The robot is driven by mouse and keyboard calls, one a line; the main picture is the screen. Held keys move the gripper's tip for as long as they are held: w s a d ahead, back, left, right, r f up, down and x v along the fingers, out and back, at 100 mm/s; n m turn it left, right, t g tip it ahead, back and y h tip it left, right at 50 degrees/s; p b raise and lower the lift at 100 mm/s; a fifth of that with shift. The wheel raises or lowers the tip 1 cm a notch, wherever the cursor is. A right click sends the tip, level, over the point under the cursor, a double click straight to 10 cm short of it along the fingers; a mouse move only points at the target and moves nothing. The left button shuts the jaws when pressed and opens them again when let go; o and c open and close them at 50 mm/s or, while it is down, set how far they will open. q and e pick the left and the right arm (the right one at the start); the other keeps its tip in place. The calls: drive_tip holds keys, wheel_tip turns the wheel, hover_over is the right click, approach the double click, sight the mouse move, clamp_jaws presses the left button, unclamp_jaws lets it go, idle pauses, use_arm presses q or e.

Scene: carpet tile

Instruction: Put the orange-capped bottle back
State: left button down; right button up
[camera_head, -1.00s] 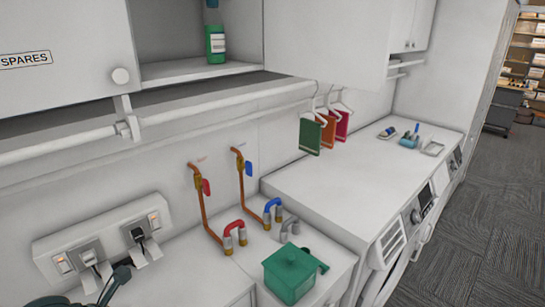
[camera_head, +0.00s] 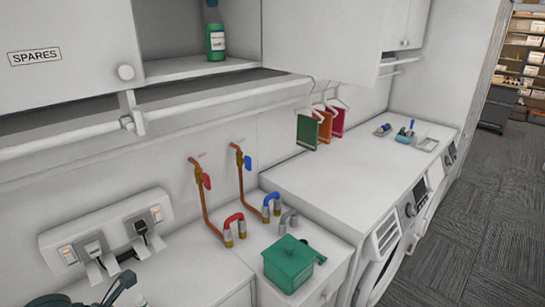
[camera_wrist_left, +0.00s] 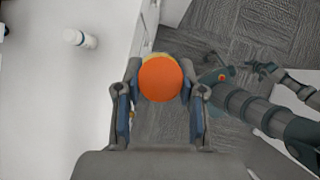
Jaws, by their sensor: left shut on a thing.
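In the left wrist view my left gripper (camera_wrist_left: 160,95) is shut on the orange-capped bottle (camera_wrist_left: 160,79). I see its round orange cap almost end-on between the fingers, with a thin yellowish edge behind it. The rest of the bottle is hidden below the cap. The grey carpet lies beneath. In the head view the held bottle does not show clearly; dark parts at the bottom left edge look like my own arm. Jointed arm parts show at the right of the left wrist view, but I cannot make out the right gripper's jaws.
A green bottle (camera_head: 215,38) stands on the open cupboard shelf (camera_head: 190,68) beside the SPARES door (camera_head: 60,55). A rail runs below. Copper pipes, sockets (camera_head: 105,240) and a green lidded box (camera_head: 288,263) are along the counter. The washer top (camera_head: 350,175) is mostly clear. A white bottle (camera_wrist_left: 80,38) is left.

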use_arm(q)
drive_tip(key=shift+w+d+f+m+h, duration=0.25)
drive_tip(key=shift+f+m+h, duration=0.2)
drive_tip(key=shift+m, duration=0.25)
drive_tip(key=w+d+f+m+g+y, duration=0.2)
drive_tip(key=w+d+f+m+g, duration=0.3)
drive_tip(key=f+m, duration=0.5)
drive_tip(key=w+d+f+m+g+y, duration=0.2)
drive_tip(key=w+d+f+m+g, duration=0.4)
drive_tip(key=m, duration=1.3)
wheel_tip(320, 180, down, 4)
drive_tip(key=shift+w+r+g, duration=0.1)
drive_tip(key=shift+w+g, duration=0.55)
drive_tip(key=shift+g, duration=0.05)
drive_tip(key=shift+d, duration=0.1)
drive_tip(key=shift+s, duration=0.1)
drive_tip(key=shift+a, duration=0.2)
